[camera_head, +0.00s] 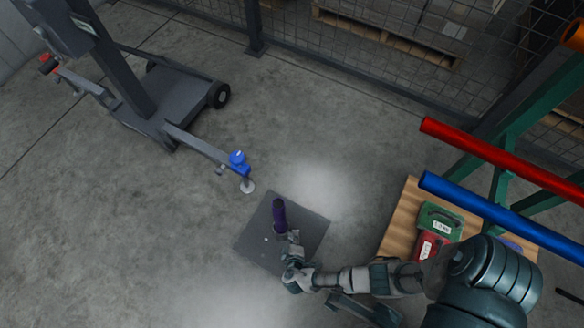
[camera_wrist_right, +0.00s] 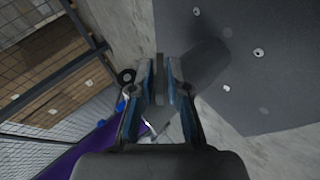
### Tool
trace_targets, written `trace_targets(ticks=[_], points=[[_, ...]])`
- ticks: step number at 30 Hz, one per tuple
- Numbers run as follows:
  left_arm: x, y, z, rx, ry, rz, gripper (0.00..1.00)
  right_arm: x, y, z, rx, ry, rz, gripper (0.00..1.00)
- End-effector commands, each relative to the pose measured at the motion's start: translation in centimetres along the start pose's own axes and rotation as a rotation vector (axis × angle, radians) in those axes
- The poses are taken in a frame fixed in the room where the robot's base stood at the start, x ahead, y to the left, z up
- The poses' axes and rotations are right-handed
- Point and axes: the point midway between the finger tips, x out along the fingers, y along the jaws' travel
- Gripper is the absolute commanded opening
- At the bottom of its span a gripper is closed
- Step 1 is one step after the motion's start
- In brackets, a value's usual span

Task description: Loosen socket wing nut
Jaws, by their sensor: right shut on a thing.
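My right gripper (camera_head: 292,240) reaches in from the right over a dark square plate (camera_head: 258,246), close beside a short upright purple post (camera_head: 279,214). In the right wrist view the two blue-lined fingers (camera_wrist_right: 162,88) are shut on a thin grey flat piece (camera_wrist_right: 161,72), which looks like a wing of the wing nut. A dark grey cylinder (camera_wrist_right: 208,62), likely the socket, lies just right of the fingers. The rest of the nut is hidden by the fingers. A purple surface (camera_wrist_right: 85,155) shows at lower left. My left gripper is not in view.
A red bar (camera_head: 490,155) and a blue bar (camera_head: 490,212) lie on a green rack at right, above a wooden board (camera_head: 398,220) with cases. The left floor is clear.

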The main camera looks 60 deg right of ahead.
Motion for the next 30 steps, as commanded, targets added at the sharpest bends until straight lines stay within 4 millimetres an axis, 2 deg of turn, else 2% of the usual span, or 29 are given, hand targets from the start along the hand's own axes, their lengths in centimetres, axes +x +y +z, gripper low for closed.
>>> trace_targets(ticks=[9, 10, 11, 12, 22, 30], points=[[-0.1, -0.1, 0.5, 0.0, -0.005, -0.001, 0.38, -0.1, -0.5, 0.4, -0.004, -0.005, -0.008, 0.0], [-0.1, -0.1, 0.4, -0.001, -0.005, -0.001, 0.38, -0.1, -0.5, 0.4, -0.004, -0.004, -0.009, 0.23], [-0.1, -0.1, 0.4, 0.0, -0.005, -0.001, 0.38, -0.1, -0.5, 0.3, -0.004, -0.004, -0.008, 0.31], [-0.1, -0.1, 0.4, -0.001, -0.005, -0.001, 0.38, -0.1, -0.4, 0.3, -0.004, -0.004, -0.008, 0.33], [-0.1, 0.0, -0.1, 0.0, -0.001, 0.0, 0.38, -0.6, -0.2, 0.1, -0.001, -0.001, -0.005, 0.33], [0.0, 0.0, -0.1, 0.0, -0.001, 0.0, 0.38, -4.9, -0.4, 0.2, -0.001, -0.002, -0.008, 0.33]])
